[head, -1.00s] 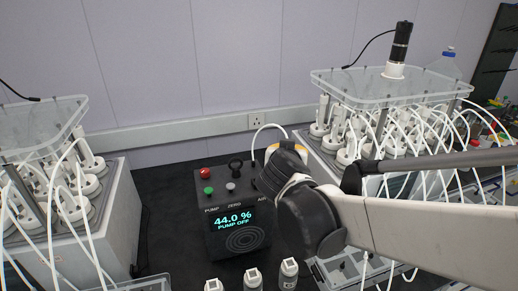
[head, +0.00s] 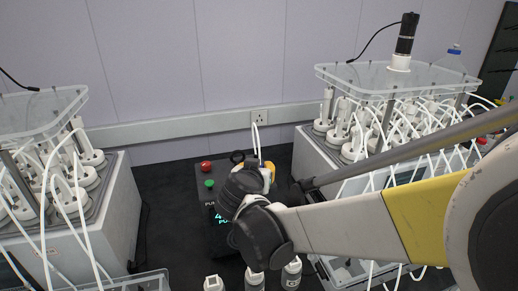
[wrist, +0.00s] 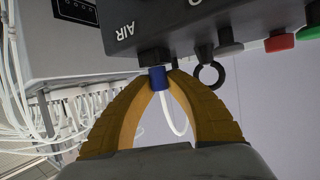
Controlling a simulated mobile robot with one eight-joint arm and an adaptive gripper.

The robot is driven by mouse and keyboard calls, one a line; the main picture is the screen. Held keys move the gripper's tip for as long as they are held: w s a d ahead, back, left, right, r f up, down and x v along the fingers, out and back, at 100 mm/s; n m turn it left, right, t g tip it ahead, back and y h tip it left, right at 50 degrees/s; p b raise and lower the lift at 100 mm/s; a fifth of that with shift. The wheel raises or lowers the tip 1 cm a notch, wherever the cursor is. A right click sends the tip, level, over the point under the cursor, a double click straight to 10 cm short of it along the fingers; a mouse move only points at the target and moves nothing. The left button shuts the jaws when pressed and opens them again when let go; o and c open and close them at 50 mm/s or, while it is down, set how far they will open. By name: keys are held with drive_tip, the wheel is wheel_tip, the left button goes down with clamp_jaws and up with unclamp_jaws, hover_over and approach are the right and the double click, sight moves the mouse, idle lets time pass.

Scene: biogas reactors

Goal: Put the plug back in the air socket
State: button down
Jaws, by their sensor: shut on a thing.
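The blue plug (wrist: 158,78) with its white tube (wrist: 178,118) is between the yellow fingertips of my gripper (wrist: 161,82) in the wrist view. My gripper is shut on it. The plug's end is at the black air socket (wrist: 154,56) under the AIR lettering; it appears to meet the socket, but I cannot tell how deep it sits. In the head view, my gripper (head: 268,172) is at the right side of the dark control box (head: 205,180), and my arm hides the plug, the socket and most of the display. The white tube (head: 256,140) arches up behind the gripper.
A black ring (wrist: 211,75) stands beside the socket. Red (head: 206,166) and green (head: 209,184) buttons are on the box. Reactor racks stand left (head: 95,200) and right (head: 312,155). Several small bottles (head: 291,270) stand in front. Black bench is clear left of the box.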

drive_tip(key=c, duration=1.8)
unclamp_jaws()
drive_tip(key=shift+f, duration=0.2)
drive_tip(key=o, duration=0.4)
drive_tip(key=shift+o, duration=0.2)
drive_tip(key=shift+r, duration=0.1)
